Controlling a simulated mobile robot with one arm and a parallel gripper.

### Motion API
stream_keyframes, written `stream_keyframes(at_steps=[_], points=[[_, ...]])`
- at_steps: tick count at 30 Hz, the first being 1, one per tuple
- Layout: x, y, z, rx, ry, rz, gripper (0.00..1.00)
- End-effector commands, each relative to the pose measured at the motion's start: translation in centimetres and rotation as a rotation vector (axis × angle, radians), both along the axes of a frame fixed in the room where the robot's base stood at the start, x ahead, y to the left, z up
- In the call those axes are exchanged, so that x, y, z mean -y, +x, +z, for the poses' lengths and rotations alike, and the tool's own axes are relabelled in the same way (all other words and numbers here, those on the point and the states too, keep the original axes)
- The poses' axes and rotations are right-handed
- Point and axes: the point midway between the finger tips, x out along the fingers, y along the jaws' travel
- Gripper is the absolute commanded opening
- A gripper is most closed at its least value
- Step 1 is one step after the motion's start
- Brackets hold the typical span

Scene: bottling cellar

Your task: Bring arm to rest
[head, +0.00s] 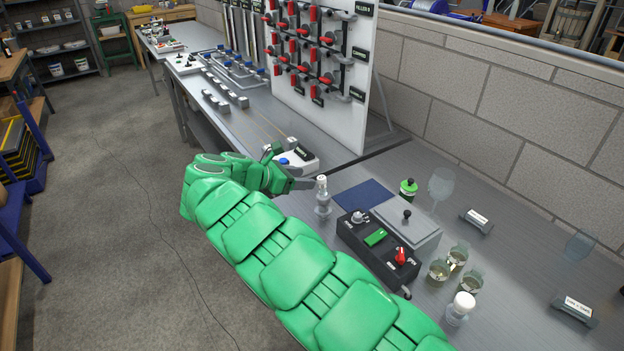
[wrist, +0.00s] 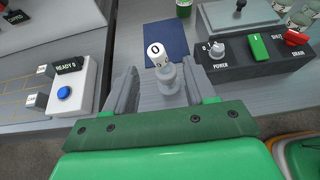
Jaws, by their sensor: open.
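My green arm reaches across the head view, and my gripper (head: 296,172) is at the bench's front edge. In the wrist view my gripper (wrist: 163,100) is open. Its two grey fingers stand apart on either side of a small clear bottle (wrist: 168,82) with a white cap marked 0. The bottle stands upright on the bench, and I see no finger clearly touching it. In the head view the bottle (head: 322,200) is just right of the fingertips.
A black control box (head: 372,238) with knobs stands right of the bottle, near a blue mat (head: 364,195). Glass cups (head: 438,270) and another white-capped bottle (head: 460,308) are further right. A white box with a blue button (wrist: 68,92) is left. A valve board (head: 325,90) stands behind.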

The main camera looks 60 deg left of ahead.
Motion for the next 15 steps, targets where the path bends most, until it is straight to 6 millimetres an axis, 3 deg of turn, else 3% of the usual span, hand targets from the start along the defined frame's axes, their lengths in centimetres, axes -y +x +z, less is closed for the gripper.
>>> stream_keyframes(at_steps=[6,15], points=[[-0.02,-1.16,0.49,-0.001,-0.001,0.0,0.55],[0.02,-1.18,0.49,-0.001,-0.002,0.0,0.55]])
